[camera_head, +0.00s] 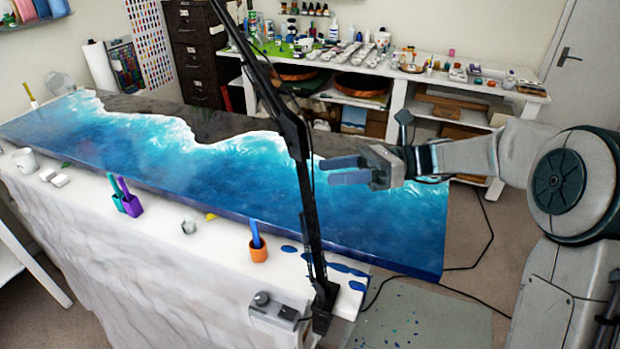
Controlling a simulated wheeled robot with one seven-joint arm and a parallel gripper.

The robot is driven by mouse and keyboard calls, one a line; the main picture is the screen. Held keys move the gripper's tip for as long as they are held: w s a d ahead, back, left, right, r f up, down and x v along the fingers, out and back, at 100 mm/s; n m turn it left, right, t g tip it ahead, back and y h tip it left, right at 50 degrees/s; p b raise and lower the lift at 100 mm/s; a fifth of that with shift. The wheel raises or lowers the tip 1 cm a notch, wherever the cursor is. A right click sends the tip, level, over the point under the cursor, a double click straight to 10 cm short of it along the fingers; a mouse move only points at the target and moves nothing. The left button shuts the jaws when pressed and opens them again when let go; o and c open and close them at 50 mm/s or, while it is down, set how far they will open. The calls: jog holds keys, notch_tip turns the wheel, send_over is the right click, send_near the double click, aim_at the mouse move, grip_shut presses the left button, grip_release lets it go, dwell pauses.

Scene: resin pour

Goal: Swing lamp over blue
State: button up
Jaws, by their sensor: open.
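A black lamp arm (305,190) is clamped at the near right corner of the white-covered table. It rises and leans up to the left, out of the top of the picture, so the lamp head is hidden from view. The blue resin (240,175) covers the near side of a long slab, with white wave edges against a dark strip. My gripper (338,170) is open and empty, above the right part of the blue. Its fingers point left, toward the lamp arm, and appear just right of it; I cannot tell the gap in depth.
Along the white table edge (90,215) stand a white mug (25,160), purple and teal holders (127,200), an orange cup (258,250) and a grey control box (278,312). A crowded white shelf bench (400,105) stands behind. Cables lie on the floor at right.

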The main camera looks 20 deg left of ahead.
jog(key=v, duration=0.6)
jog(key=shift+b, duration=0.4)
